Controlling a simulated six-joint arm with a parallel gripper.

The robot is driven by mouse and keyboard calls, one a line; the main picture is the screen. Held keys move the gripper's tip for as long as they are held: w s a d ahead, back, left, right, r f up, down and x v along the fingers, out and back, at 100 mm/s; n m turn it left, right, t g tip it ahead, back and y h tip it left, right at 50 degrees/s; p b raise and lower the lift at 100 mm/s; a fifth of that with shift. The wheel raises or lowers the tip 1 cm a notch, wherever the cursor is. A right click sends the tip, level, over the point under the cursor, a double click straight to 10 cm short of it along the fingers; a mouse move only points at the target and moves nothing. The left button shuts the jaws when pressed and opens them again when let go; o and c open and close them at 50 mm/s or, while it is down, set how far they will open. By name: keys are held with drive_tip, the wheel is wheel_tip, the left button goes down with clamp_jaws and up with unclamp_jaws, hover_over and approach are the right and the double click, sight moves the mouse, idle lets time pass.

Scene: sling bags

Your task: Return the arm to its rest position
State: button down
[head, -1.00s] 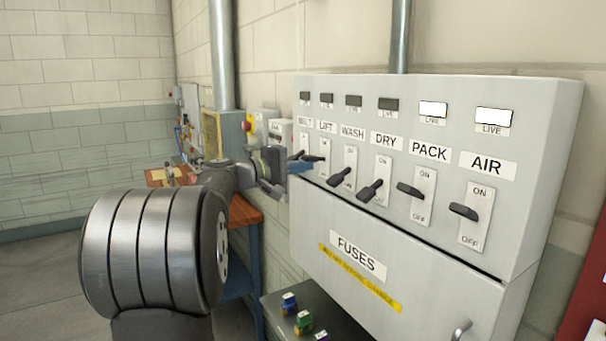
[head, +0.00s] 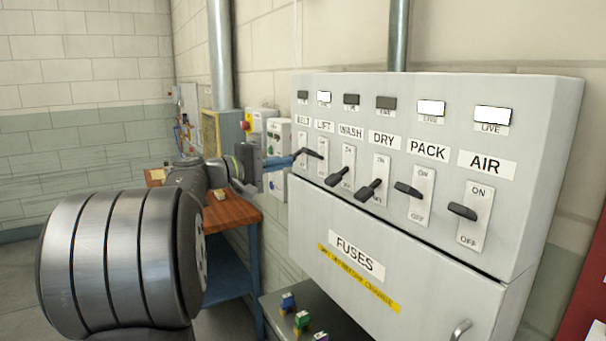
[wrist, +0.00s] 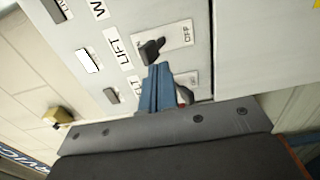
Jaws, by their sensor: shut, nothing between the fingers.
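My gripper (head: 294,159) has blue fingers, shut and empty, at the left end of the grey switch panel (head: 440,115) in the head view. In the wrist view the shut fingers (wrist: 158,68) point at the panel, with their tips just beside the black LIFT lever (wrist: 152,48). I cannot tell whether they touch it. The LIFT lever (head: 312,153) shows in the head view just right of the fingertips, and the LIFT lamp (head: 324,97) is lit white. The BELT switch is partly hidden by the fingers.
PACK (head: 431,107) and AIR (head: 492,115) lamps are lit; BELT, WASH and DRY lamps are dark. Their levers stick out from the panel. A wooden bench (head: 230,212) stands left of the panel. Small coloured blocks (head: 302,320) lie on a grey surface below.

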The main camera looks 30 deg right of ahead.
drive_tip(key=shift+a, duration=0.7)
drive_tip(key=d, duration=0.6)
drive_tip(key=c, duration=2.2)
unclamp_jaws()
drive_tip(key=shift+d, duration=0.1)
